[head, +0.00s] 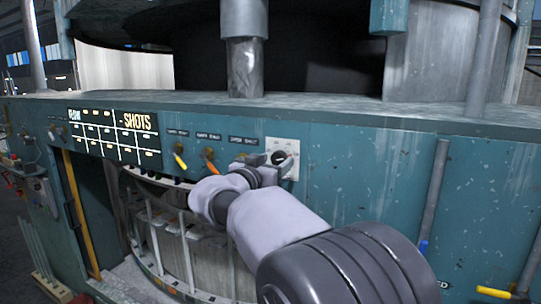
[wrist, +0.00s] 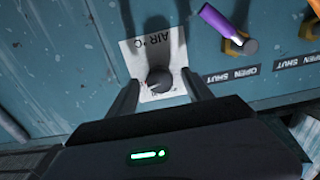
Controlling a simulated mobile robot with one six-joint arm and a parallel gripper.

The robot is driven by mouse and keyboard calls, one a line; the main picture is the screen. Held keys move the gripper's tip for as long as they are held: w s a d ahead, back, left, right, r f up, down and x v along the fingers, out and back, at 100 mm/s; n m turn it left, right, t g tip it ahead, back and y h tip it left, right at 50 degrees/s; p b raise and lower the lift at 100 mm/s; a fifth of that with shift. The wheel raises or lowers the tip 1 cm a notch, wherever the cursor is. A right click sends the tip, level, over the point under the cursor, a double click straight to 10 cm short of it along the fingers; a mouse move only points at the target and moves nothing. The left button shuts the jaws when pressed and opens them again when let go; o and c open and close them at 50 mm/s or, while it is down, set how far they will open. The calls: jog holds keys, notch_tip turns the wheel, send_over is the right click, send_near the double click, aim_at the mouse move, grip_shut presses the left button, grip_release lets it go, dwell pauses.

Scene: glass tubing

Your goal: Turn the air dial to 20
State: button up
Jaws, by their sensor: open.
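The air dial (wrist: 159,82) is a dark round knob on a white plate (wrist: 133,60) marked "AIR °C", upside down in the wrist view. In the head view the dial (head: 279,157) sits on its white plate on the teal machine panel, at the end of my arm. My gripper (wrist: 160,84) is open, with one finger on each side of the knob. I cannot tell whether the fingers touch it. The dial's pointer and most of its numbers are too dark or small to read.
Left of the dial in the head view are a yellow-handled valve (head: 180,160), an orange-handled one (head: 210,160) and a "SHOTS" board (head: 112,133). A vertical pipe (head: 434,195) stands to the right.

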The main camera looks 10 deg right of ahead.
jog(key=shift+d, duration=0.1)
grip_shut()
